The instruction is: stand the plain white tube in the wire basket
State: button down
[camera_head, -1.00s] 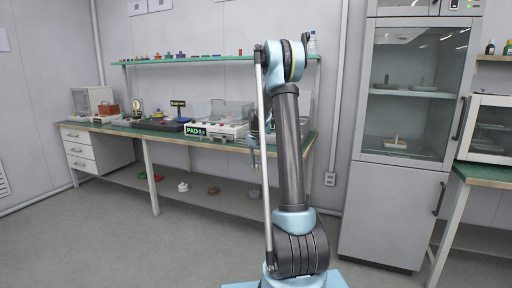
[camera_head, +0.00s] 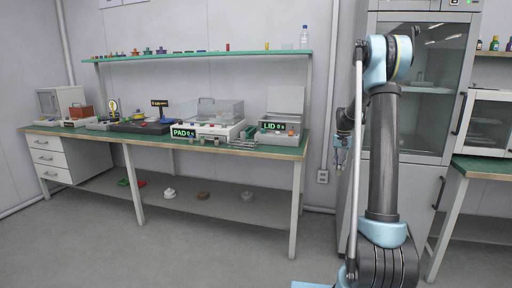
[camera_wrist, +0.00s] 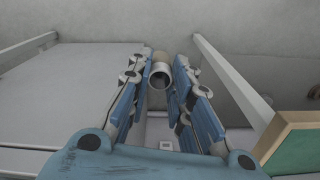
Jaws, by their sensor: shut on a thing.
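My gripper (camera_wrist: 160,75) is shut on a short pale tube (camera_wrist: 160,77) in the wrist view. The tube's open, hollow end faces the camera, with a tan part behind it. Whether it is plain white all over I cannot tell. In the head view my gripper (camera_head: 341,150) hangs right of the long bench, in front of the glass-fronted cabinet, and the tube is too small to make out. A small grey wire-like rack or basket (camera_head: 243,140) sits near the bench's front edge, left of the LID box; I cannot tell its shape clearly.
The bench (camera_head: 215,148) holds a PAD display (camera_head: 183,132), a clear-covered box (camera_head: 215,110) and a LID box (camera_head: 281,128). A green shelf (camera_head: 200,55) runs above. The tall cabinet (camera_head: 425,120) stands at right. The floor (camera_head: 100,240) before the bench is clear.

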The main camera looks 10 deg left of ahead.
aim_at(236, 145)
jog(key=k, duration=0.85)
jog(key=u, duration=0.5)
jog(key=i, duration=0.95)
